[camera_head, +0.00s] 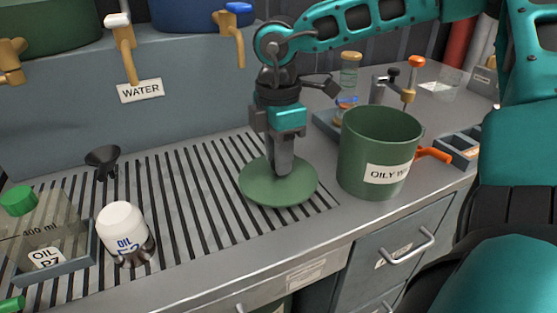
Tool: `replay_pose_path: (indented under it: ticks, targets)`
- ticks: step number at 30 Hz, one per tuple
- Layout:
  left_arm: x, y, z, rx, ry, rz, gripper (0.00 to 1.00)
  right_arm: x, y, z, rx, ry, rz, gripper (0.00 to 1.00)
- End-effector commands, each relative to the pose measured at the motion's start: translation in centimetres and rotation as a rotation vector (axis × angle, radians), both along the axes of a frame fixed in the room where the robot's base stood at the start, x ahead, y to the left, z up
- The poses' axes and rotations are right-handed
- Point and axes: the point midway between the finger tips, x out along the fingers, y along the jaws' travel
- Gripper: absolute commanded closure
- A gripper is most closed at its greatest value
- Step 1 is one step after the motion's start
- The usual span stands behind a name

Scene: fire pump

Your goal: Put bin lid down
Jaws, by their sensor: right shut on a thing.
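The bin lid (257,187) is a flat round green disc at the right end of the slotted drain grate. It looks level and at or just above the grate; I cannot tell whether it touches. My right gripper (281,168) points straight down over the lid's middle and is shut on its handle, which the fingers hide. The green bin (358,145), labelled as oily waste in part, stands open and upright just right of the lid, with an orange pedal or lever at its right. My left gripper is not in view.
Taps (123,50) hang along the back. The grate's middle (190,200) is clear.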

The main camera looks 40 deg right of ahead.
Motion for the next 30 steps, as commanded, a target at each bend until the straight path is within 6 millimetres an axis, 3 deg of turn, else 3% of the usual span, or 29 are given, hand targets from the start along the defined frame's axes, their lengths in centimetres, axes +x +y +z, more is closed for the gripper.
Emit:
replay_pose_path:
  ticks: [3, 15, 16, 24, 30]
  targets:
    - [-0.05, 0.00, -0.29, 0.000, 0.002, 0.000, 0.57, 0.00, 0.02, -1.16, 0.002, -0.001, 0.001, 1.00]
    - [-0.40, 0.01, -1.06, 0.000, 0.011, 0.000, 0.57, 0.04, 0.00, -1.54, 0.000, -0.003, 0.000, 1.00]
    - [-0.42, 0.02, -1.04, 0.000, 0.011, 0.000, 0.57, 0.03, 0.00, -1.51, 0.000, -0.002, 0.000, 0.69]
    - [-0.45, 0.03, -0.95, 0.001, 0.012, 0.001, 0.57, 0.01, 0.00, -1.41, 0.001, -0.001, 0.000, 0.44]
    - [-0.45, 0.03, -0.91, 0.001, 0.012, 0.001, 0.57, 0.01, 0.00, -1.39, 0.001, -0.001, 0.000, 0.44]
